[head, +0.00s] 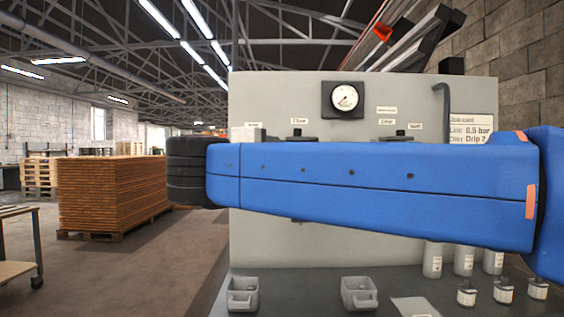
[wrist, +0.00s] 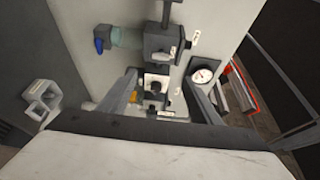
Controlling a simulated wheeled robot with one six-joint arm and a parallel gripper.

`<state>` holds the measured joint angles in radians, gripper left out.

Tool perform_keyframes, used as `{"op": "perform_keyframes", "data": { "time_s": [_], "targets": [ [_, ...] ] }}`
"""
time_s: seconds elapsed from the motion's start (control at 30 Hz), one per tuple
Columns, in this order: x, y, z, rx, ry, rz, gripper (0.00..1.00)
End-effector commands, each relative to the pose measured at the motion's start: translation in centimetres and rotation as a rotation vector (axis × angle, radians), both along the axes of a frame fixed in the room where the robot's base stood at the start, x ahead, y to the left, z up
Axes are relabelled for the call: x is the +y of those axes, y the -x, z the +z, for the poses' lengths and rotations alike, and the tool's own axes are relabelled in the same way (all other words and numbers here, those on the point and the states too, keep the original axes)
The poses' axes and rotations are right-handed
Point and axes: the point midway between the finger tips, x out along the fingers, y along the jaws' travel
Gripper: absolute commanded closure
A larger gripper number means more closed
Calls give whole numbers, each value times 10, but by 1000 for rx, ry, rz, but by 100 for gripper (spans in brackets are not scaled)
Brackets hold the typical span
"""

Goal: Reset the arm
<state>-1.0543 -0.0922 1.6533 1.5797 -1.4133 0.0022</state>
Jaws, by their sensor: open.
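My gripper (wrist: 160,80) shows in the wrist view with its two grey fingers apart and nothing held between them. Its fingers point at a grey panel (wrist: 135,15), which carries a valve block (wrist: 165,45) with a blue handle (wrist: 100,46). A small fitting with a dark knob lies in line with the gap between the fingers; I cannot tell whether they touch it. In the head view my blue arm stretches across the panel (head: 290,247) from right to left. My gripper is hidden there.
The panel bears a round gauge (head: 344,96) and a sign (head: 472,129). Two grey bins (head: 243,296) (head: 359,294) and several bottles (head: 432,262) stand on the shelf below. A stack of boards (head: 115,195) and a cart (head: 17,270) are at left. Floor between is free.

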Motion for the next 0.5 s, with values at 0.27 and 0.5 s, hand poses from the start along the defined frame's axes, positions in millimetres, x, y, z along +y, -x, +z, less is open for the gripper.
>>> {"op": "perform_keyframes", "data": {
  "time_s": [0.27, 0.5],
  "targets": [
    [2, 7, 0, 0, 0, 0, 42],
    [2, 7, 0, 0, 0, 0, 42]
  ]
}}
